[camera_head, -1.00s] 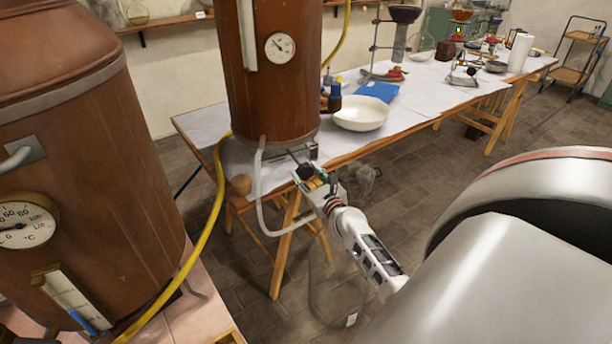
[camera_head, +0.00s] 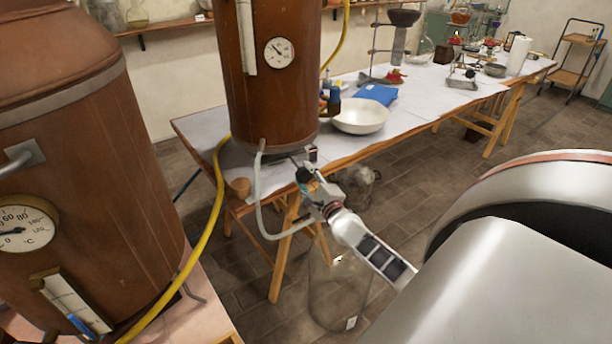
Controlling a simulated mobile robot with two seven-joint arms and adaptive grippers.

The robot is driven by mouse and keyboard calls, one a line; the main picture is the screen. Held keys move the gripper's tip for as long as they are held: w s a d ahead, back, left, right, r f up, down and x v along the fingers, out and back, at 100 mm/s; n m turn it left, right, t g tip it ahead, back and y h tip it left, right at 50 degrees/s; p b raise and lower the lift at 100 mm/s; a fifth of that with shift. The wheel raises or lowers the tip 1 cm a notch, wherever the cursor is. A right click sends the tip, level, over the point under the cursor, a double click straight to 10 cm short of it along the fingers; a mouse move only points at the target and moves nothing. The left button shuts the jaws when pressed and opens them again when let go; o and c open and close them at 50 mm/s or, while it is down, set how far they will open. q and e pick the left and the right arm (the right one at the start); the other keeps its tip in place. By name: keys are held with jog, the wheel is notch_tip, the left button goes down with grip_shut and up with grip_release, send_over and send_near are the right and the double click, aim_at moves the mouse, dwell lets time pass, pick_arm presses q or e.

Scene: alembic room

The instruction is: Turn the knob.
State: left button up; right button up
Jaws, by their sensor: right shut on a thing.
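A copper vessel (camera_head: 275,90) with a round dial stands on the table's near end. Its outlet fitting is low on its front right side, where the knob sits. The knob itself is mostly hidden by my right gripper (camera_head: 304,176). That gripper is shut on it just below the vessel's base, with its arm reaching up from the lower right. The wrist is rolled so that its dark panels face the camera. My left gripper is not in view.
A clear hose (camera_head: 260,205) hangs from the vessel beside my gripper. A yellow hose (camera_head: 212,215) runs down on the left. A large glass jar (camera_head: 338,290) stands on the floor below my arm. A white bowl (camera_head: 360,116) is on the table. A bigger copper vessel (camera_head: 95,190) fills the left.

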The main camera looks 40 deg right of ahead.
jog(key=n+p, duration=0.1)
jog(key=n, duration=0.2)
jog(key=shift+r, duration=0.15)
jog(key=n+p, duration=0.2)
jog(key=n, duration=0.1)
jog(key=shift+n, duration=0.3)
jog(key=n+p, duration=0.2)
jog(key=n, duration=0.2)
jog(key=shift+n, duration=0.3)
jog(key=n+p, duration=0.1)
jog(key=n, duration=0.2)
jog(key=shift+p, duration=0.35)
jog(key=shift+f+n, duration=0.2)
jog(key=shift+n, duration=0.5)
pick_arm(q)
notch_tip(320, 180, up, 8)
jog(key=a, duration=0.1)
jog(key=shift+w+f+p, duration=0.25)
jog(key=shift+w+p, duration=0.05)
jog(key=shift+p, duration=0.05)
pick_arm(e)
jog(key=shift+n, duration=0.4)
jog(key=o, duration=1.1)
jog(key=shift+d, duration=0.1)
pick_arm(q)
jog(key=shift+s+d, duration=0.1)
